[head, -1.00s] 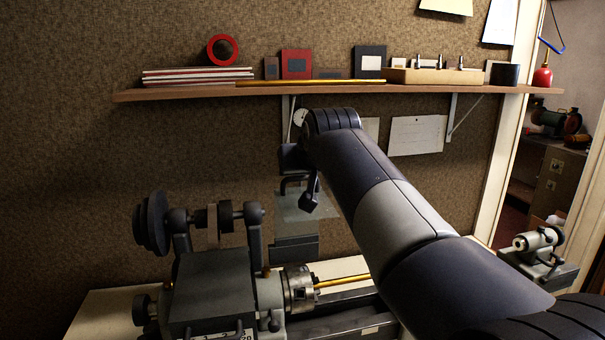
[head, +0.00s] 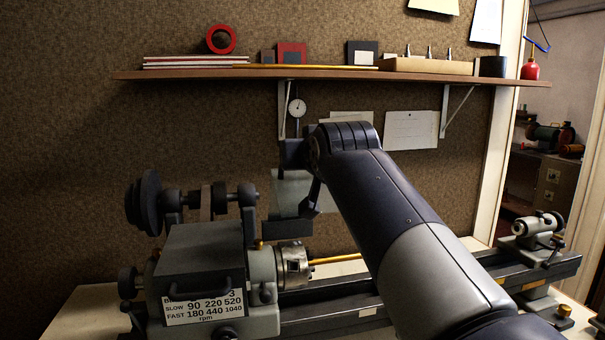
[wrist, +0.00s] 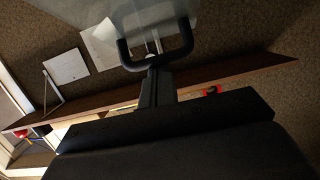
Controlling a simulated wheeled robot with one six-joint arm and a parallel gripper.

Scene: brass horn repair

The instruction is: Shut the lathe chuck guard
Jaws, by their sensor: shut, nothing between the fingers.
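The chuck guard is a pale, see-through panel (head: 288,190) standing raised above the lathe chuck (head: 293,264). My arm partly covers it in the head view. In the wrist view the panel (wrist: 150,14) fills the top middle, with a dark U-shaped handle (wrist: 157,58) below it. My gripper (wrist: 153,68) is shut and empty, with its tips right at the handle's crossbar; I cannot tell whether they touch. In the head view my gripper (head: 311,198) is dark, beside the panel and mostly hidden by my arm.
The lathe headstock (head: 203,255) with its speed plate stands left of the chuck. A brass rod (head: 335,259) runs right from the chuck. A loaded shelf (head: 220,76) crosses the wall above. The tailstock (head: 537,228) is at the right.

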